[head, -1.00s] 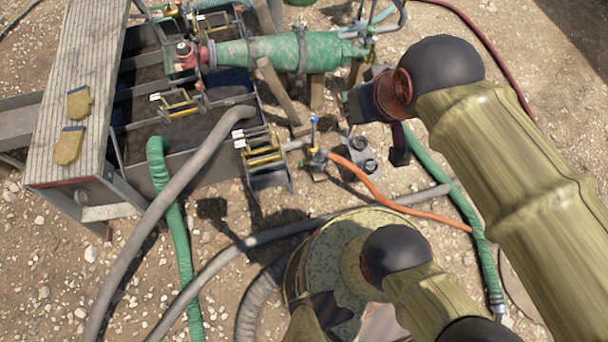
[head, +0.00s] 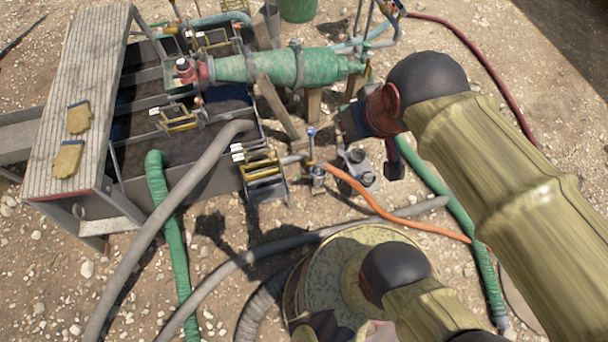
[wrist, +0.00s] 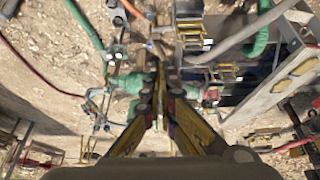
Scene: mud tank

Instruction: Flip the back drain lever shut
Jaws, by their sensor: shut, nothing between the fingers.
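The tank (head: 150,190) has several yellow-framed drain gates along its right side in the head view. The back gate (head: 212,40) is at the top, beyond the green cone-shaped vessel (head: 290,66); its lever is too small to tell whether open or shut. A middle gate (head: 180,120) and a near gate (head: 262,172) are closer to me. My gripper (wrist: 160,72) is shut and empty in the wrist view, over the green vessel (wrist: 125,84). The near gate (wrist: 190,30) shows beyond its fingertips.
A grey hose (head: 170,210) and a green hose (head: 160,180) run over the tank's near side. A blue-topped valve (head: 311,150) with an orange hose (head: 365,195) stands right of the near gate. Gloves (head: 68,158) lie on the plank walkway (head: 85,60). Stony ground is open at lower left.

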